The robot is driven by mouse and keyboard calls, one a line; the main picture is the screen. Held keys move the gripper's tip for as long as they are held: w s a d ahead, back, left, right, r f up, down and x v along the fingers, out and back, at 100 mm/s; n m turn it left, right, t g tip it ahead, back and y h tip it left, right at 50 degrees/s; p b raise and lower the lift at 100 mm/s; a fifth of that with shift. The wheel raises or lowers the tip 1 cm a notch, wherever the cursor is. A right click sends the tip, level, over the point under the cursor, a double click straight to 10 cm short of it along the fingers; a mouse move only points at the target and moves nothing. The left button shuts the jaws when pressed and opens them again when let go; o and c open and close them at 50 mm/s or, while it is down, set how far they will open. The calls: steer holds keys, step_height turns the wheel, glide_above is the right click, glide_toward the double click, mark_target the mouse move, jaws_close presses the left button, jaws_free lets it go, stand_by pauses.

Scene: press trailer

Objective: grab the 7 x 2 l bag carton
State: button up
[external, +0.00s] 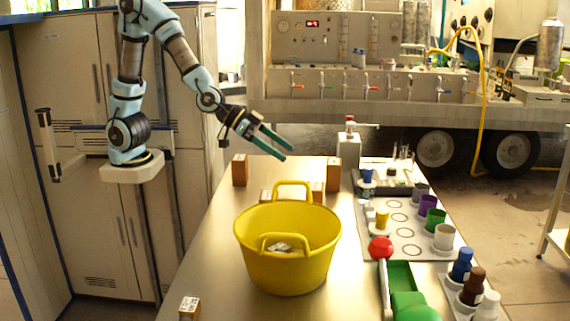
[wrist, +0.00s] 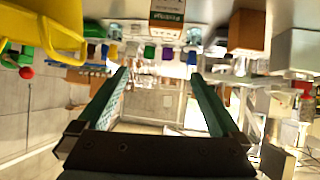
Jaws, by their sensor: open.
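Several small brown cartons stand on the steel table. One carton (external: 240,170) is at the back left corner, one carton (external: 333,174) is at the back right, and one carton (external: 189,307) is at the front left. Others sit low behind the yellow tub, partly hidden. I cannot read which is the 7 x 2 l bag carton. My gripper (external: 288,153) is open and empty above the table's back edge, apart from every carton. In the wrist view, a carton with a green and white label (wrist: 167,14) is at the top, beyond the open fingers (wrist: 160,75).
A yellow tub (external: 288,250) with something pale inside fills the table's middle. On the right are a mat (external: 375,240) with coloured cups, a red ball on a green-based device (external: 381,248), and bottles (external: 471,287). The table's left strip is mostly clear.

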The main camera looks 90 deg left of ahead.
steer(key=w+d+t+b, duration=0.1)
steer(key=w+t, duration=0.1)
steer(key=w, duration=0.1)
glide_toward(315, 200)
steer(key=w+a, duration=0.2)
steer(key=shift+n+y, duration=0.3)
steer(key=shift+y, duration=0.1)
steer(key=x, duration=0.1)
steer(key=p+x, duration=0.1)
steer(key=x, duration=0.3)
steer(key=shift+w+r+p, duration=0.3)
steer(key=shift+r, duration=0.05)
steer(key=shift+a+p+x, duration=0.2)
steer(key=shift+p+x, duration=0.95)
steer(key=shift+x, duration=1.5)
steer(key=c, duration=1.4)
steer(key=shift+r, duration=0.1)
